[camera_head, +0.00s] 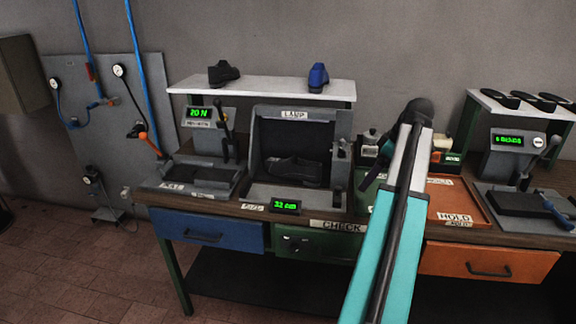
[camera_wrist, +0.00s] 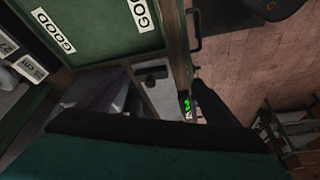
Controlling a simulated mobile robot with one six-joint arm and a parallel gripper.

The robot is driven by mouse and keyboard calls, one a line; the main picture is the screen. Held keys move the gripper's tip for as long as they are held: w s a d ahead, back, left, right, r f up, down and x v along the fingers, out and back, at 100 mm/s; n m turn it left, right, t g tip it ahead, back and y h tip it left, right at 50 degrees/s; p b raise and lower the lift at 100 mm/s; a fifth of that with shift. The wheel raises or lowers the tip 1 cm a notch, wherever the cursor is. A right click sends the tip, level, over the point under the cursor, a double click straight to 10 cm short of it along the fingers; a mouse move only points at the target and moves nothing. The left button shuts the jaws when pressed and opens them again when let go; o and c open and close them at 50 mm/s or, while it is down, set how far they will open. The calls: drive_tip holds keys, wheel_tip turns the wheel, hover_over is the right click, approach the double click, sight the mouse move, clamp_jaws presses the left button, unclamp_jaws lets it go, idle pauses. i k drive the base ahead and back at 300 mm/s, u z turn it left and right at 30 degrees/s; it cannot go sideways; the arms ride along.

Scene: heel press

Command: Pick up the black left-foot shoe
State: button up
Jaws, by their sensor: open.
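A black shoe (camera_head: 223,73) stands on the left part of the white shelf at the back. Another dark shoe (camera_head: 295,169) lies inside the open box marked LAMP (camera_head: 257,150); its toe points right. I cannot tell from these views which shoe is for the left foot. My gripper (camera_head: 374,172) is small and partly hidden behind my arm, right of the lamp box and above the bench. It is open and apart from both shoes. In the wrist view a dark finger (camera_wrist: 215,100) shows, with no shoe clearly visible.
A blue shoe (camera_head: 318,77) stands on the right of the white shelf (camera_head: 262,86). A press with a lever (camera_head: 226,137) is left of the lamp box. The orange HOLD tray (camera_head: 480,211) and the green tray (camera_wrist: 100,60) are on the right; my arm covers part of that area.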

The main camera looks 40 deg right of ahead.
sight(310, 172)
drive_tip(key=u, duration=0.05)
drive_tip(key=i, duration=1)
